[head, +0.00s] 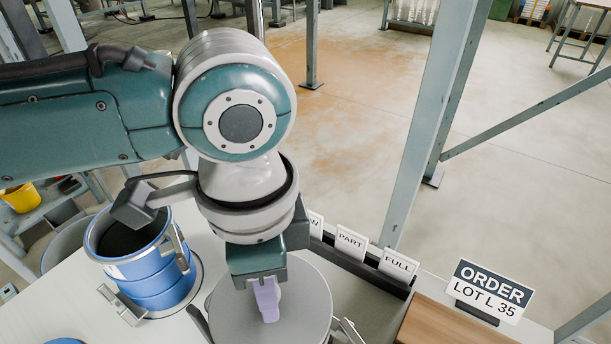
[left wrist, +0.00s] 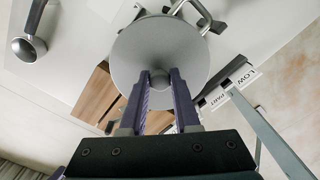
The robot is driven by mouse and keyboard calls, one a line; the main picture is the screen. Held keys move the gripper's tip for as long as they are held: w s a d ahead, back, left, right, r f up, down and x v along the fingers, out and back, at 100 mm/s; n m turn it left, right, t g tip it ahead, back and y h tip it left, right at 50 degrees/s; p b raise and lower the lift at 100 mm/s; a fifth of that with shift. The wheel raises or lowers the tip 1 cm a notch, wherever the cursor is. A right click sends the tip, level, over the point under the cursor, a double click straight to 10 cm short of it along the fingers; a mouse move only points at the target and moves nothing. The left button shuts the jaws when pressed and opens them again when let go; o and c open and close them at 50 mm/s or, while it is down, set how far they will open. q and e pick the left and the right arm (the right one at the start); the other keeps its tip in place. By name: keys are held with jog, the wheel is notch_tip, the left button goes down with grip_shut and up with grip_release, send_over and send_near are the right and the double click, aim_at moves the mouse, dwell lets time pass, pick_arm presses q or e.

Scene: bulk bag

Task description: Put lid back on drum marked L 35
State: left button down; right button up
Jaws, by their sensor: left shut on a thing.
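A round grey lid (head: 305,310) is at the bottom centre of the head view. It also shows in the left wrist view (left wrist: 135,50), with a small knob (left wrist: 160,82) at its middle. My left gripper (head: 268,305) is shut on the knob, its purple fingers (left wrist: 160,85) on either side of it. I cannot tell whether the lid is resting or raised. An open blue drum (head: 158,280) with a dark inside and metal clamps stands to its left. The drum's label is too small to read. My right gripper is not in view.
A sign (head: 490,290) reads "ORDER LOT L 35". Cards (head: 398,265) stand in a dark rack behind the lid. A brown wooden board (head: 450,322) lies at right. A grey post (head: 425,130) rises behind the table. A metal scoop-like tool (left wrist: 28,45) shows in the wrist view.

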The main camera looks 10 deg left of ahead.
pick_arm(q)
jog(key=shift+p, duration=0.35)
jog(key=shift+f, duration=0.15)
dwell(1.0)
jog(key=shift+p, duration=0.55)
dwell(0.5)
jog(key=shift+c, duration=0.4)
grip_release()
notch_tip(320, 180, up, 7)
jog(key=p, duration=0.8)
dwell(0.5)
